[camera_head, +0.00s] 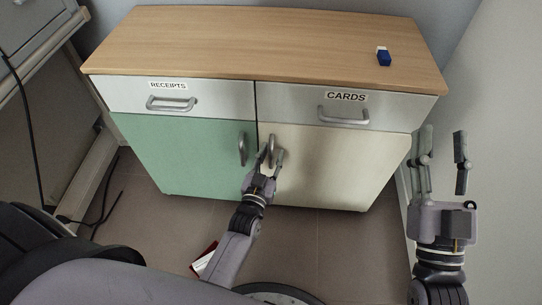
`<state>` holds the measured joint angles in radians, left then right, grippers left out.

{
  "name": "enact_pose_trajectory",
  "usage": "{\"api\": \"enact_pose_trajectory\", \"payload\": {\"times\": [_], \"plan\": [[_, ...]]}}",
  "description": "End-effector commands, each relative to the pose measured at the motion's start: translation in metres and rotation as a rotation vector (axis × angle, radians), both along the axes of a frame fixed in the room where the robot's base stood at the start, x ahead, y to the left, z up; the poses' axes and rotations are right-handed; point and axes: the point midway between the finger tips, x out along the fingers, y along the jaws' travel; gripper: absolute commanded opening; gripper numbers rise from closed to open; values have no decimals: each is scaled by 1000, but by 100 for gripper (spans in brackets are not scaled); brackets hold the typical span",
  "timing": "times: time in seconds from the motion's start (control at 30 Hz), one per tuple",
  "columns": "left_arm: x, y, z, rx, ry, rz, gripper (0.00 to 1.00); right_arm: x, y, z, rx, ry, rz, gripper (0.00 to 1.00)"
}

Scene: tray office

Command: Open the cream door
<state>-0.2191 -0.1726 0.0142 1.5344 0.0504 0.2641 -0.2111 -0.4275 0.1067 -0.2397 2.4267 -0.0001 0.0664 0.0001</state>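The cream door (345,165) is the right-hand door of a low cabinet and looks closed. Its vertical grey handle (271,148) is near the door's left edge. My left gripper (269,160) is at this handle, with its fingers on either side of it or very close. I cannot tell whether the fingers touch or grip the handle, which they partly hide. My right gripper (441,162) is open and empty, raised to the right of the cabinet.
The green door (185,155) with its own handle (242,149) is beside the cream one. Drawers marked RECEIPTS (180,96) and CARDS (345,106) sit above. A blue and white eraser-like block (384,58) lies on the wooden top (250,42). A red and white item (204,258) lies on the floor.

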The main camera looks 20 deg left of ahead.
Motion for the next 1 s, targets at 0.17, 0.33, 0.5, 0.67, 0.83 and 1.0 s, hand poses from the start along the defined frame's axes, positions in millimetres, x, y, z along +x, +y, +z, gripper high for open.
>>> {"api": "enact_pose_trajectory", "payload": {"times": [0.17, 0.33, 0.5, 0.67, 0.83, 1.0], "plan": [[0, 0, 0, 0, 0, 0, 31, 0, 0, 0, 0, 1, 0, 40], [0, 0, 0, 0, 0, 0, 19, 0, 0, 0, -1, 2, 0, 40], [0, 0, 0, 0, 0, 0, 8, 0, 0, 0, -1, 2, 0, 40], [0, 0, 0, 0, 1, 0, 0, 0, 0, -1, 0, 3, 0, 40], [0, 0, 0, 0, 1, 0, 0, 0, 0, -1, 0, 3, 0, 40], [0, 0, 0, 0, 1, 0, 0, 0, 0, -1, 0, 4, 0, 40]]}}
